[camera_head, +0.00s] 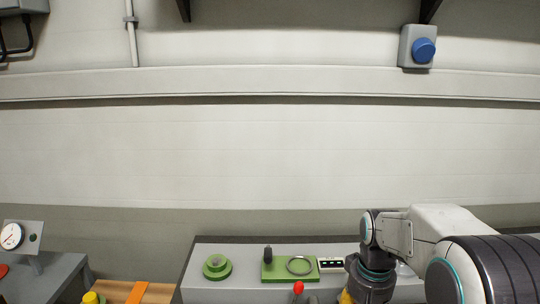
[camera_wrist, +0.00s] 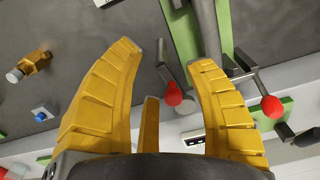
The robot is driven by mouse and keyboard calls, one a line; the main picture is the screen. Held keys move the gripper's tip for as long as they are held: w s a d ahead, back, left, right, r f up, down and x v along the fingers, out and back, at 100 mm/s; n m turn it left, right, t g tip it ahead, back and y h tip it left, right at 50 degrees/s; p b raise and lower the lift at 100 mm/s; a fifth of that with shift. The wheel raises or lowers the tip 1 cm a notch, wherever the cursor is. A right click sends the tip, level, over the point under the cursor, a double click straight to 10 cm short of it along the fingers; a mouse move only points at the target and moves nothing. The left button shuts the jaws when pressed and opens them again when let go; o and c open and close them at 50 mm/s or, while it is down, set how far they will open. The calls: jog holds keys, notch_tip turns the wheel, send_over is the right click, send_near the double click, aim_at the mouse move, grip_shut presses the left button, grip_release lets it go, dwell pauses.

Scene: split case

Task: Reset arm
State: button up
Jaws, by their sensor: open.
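My gripper (camera_wrist: 166,56) shows in the wrist view with its yellow fingers spread apart and nothing between them. Beyond the fingertips, a red-knobbed lever (camera_wrist: 173,96) shows in the gap, apart from the fingers as far as I can tell. In the head view my arm (camera_head: 420,240) is folded low at the right, over the right part of the grey bench. Only a bit of yellow of the gripper shows there, at the bottom edge, so its fingertips are hidden.
The grey bench (camera_head: 215,290) carries a green round part (camera_head: 217,267) and a green plate (camera_head: 272,274) with a metal ring. A red knob (camera_head: 298,288) stands in front. The wrist view shows a second red knob (camera_wrist: 272,107), a brass fitting (camera_wrist: 35,64) and a blue knob (camera_wrist: 40,115).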

jog(key=s+a+r+t, duration=0.1)
jog(key=s+r+t, duration=0.1)
jog(key=s, duration=0.7)
jog(key=s+a+r+n+t, duration=0.1)
jog(key=s+r+t, duration=0.1)
jog(key=s, duration=0.7)
jog(key=shift+v, duration=0.8)
dwell(0.6)
